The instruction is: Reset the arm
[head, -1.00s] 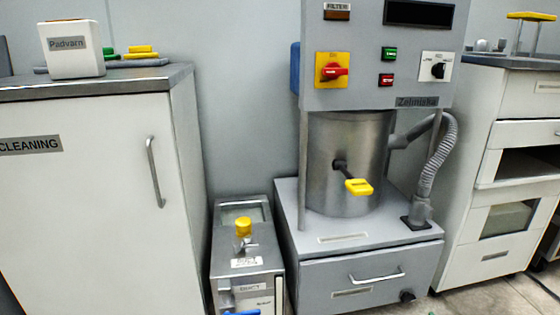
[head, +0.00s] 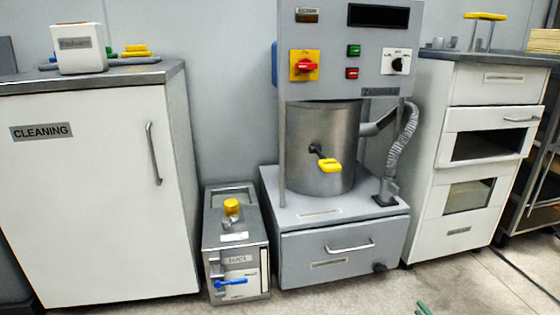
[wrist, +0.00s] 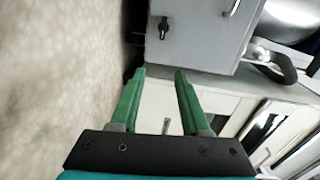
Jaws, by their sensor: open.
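My gripper (wrist: 160,75) shows in the wrist view with its two green fingers apart and nothing between them. It faces the grey base of the machine and the white drawer cabinet, and I see no contact. In the head view only small green tips (head: 423,308) show at the bottom edge, right of the middle. The rest of my arm is out of that view.
The grey machine (head: 340,215) with a metal drum and yellow-handled lever stands in the middle. A small grey unit (head: 235,250) with a blue lever is left of it. A white CLEANING cabinet (head: 90,200) and a white drawer cabinet (head: 470,195) flank them. Floor in front is clear.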

